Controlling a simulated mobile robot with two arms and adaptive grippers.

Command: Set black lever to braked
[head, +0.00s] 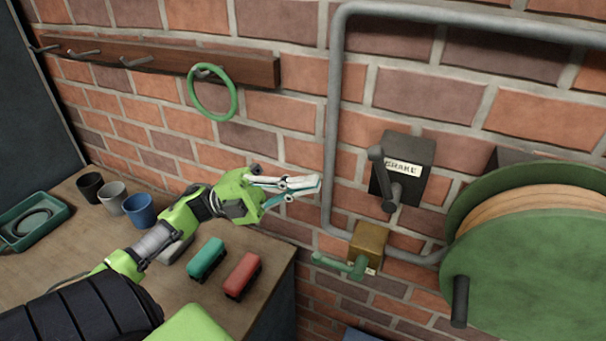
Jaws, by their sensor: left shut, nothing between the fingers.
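The black lever (379,172) is on a dark box (418,150) on the brick wall, right of centre in the head view. A white label (402,168) on the box appears to read "BRAKE". The lever's arm slants up and to the left from its pivot near the box's lower part. My left gripper (318,184) is shut and empty, with its fingers pointing right. In the picture it is left of the lever, with a gap between them. My right gripper is not in view.
A grey pipe (334,110) runs between my left gripper and the box in the picture. Below is a brass block (368,245) with a green handle (340,265). A large green reel (530,260) stands at right. Cups and two small wagons are on the bench (60,275).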

